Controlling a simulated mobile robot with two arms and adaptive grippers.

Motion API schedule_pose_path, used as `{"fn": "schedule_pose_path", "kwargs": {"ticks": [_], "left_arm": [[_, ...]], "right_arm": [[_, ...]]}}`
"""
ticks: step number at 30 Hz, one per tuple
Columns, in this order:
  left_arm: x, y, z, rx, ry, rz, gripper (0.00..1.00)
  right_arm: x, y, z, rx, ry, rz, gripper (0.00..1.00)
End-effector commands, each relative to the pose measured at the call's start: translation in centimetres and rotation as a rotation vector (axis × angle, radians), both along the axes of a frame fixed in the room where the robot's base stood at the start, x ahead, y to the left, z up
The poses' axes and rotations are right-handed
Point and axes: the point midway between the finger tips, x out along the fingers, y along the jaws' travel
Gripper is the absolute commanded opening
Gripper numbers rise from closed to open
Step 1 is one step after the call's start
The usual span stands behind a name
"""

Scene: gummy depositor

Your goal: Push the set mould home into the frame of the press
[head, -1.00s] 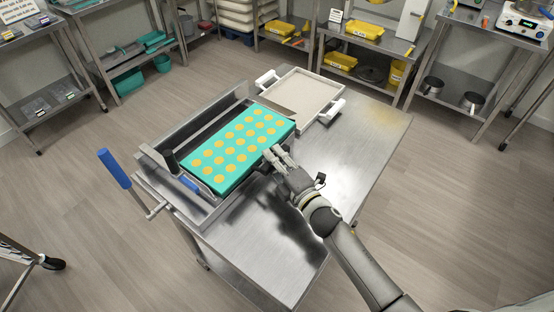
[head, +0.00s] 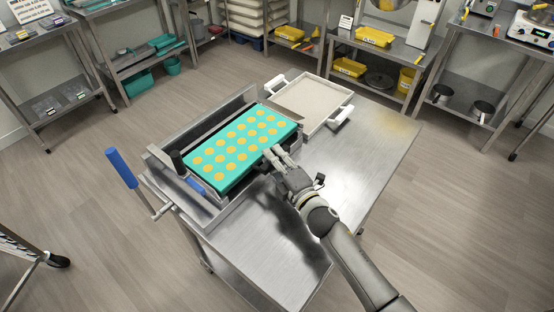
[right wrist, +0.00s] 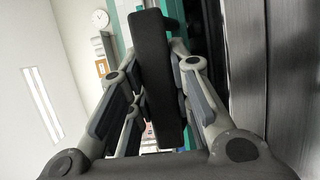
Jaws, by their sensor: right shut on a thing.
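The set mould (head: 216,183) is a teal slab with rows of yellow-orange rounds. It lies flat in the steel frame of the press (head: 212,126), close to its raised back wall. My right gripper (head: 273,158) is at the mould's right-hand front side, shut on a dark bar there that looks like the mould's handle. In the right wrist view this black bar (right wrist: 160,85) stands between the fingers, with teal behind it. The seat under the mould is hidden. My left gripper is not in view.
A blue-handled lever (head: 122,168) sticks up at the press's left end. A pale tray with white handles (head: 341,113) sits behind the press on the steel table (head: 372,150). The table's right part is clear. Shelves with tubs and pans stand along the walls.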

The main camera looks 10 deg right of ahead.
Motion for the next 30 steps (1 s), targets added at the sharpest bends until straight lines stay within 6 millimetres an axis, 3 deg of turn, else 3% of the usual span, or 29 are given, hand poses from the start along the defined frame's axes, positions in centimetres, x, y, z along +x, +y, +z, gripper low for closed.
{"fn": "schedule_pose_path", "kwargs": {"ticks": [15,16,21,30], "left_arm": [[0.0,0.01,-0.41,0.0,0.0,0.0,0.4],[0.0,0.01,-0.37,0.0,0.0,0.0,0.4],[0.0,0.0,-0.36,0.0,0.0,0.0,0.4],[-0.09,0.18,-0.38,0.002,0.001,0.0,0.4]], "right_arm": [[1.01,0.91,0.1,0.001,-0.002,0.001,0.0],[0.97,0.87,0.11,0.001,-0.002,0.001,0.24],[0.94,0.86,0.08,0.0,-0.001,0.001,0.45],[0.85,0.78,-0.16,-0.002,0.002,-0.001,0.45]]}}
